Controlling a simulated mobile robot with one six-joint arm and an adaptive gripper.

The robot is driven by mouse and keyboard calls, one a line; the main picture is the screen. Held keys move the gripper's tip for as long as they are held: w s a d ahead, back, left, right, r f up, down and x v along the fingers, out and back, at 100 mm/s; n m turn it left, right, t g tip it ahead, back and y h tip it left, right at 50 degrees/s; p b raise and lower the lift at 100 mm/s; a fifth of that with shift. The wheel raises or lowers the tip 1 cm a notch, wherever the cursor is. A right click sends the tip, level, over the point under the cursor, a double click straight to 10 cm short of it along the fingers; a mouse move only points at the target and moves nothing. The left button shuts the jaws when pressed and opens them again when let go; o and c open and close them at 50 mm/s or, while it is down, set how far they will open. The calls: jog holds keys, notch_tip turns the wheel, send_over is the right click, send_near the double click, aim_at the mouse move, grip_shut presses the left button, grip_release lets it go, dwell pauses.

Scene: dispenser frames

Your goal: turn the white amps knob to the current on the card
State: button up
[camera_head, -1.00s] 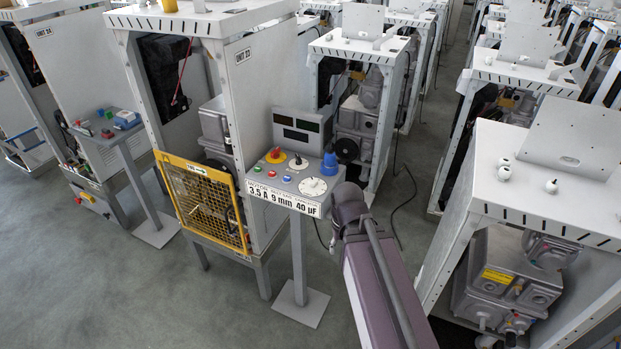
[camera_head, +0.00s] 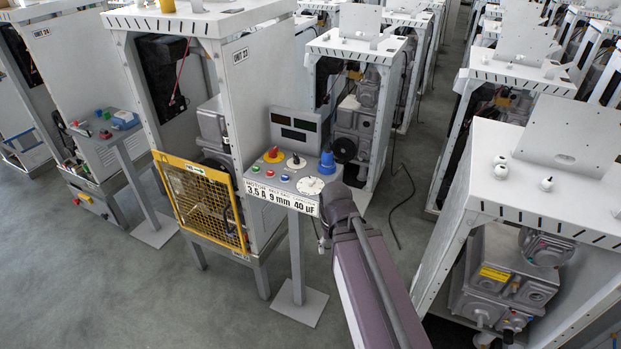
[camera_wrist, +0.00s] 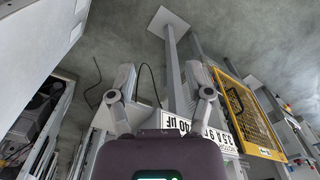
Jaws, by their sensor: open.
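The card (camera_head: 281,197) on the front edge of the control box reads "3.5 A 9 mm 40 µF". It shows upside down in the wrist view (camera_wrist: 196,134). On the sloped panel above it, a round white dial (camera_head: 310,186) sits at the front right, partly near my arm; its setting is too small to read. A knob on a pale plate (camera_head: 296,162) stands behind it. I cannot tell which is the amps knob. My gripper (camera_wrist: 159,76) is open and empty, its fingers spread beside the card.
The panel also bears a red knob on yellow (camera_head: 273,155), a blue knob (camera_head: 327,165) and small buttons. A yellow mesh guard (camera_head: 205,205) is left of the post. White-topped frames (camera_head: 520,180) stand right. Grey floor is open in front.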

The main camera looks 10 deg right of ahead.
aim_at(311, 179)
jog(key=w+r+n+p, duration=0.1)
jog(key=w+r+p, duration=0.3)
jog(key=w, duration=0.6)
jog(key=w+r+n+p, duration=0.1)
jog(key=w+r+p, duration=0.4)
jog(key=w, duration=0.5)
jog(key=w+r+n+p, duration=0.2)
jog(key=w+r+p, duration=0.3)
jog(key=w, duration=0.4)
jog(key=shift+w+a+r, duration=0.15)
jog(key=shift+w, duration=0.25)
jog(key=shift+f, duration=0.2)
notch_tip(311, 179, down, 14)
jog(key=b, duration=1.3)
jog(key=shift+r+b, duration=0.25)
jog(key=shift+b, duration=0.1)
jog(key=shift+s, duration=0.1)
jog(key=c, duration=1.1)
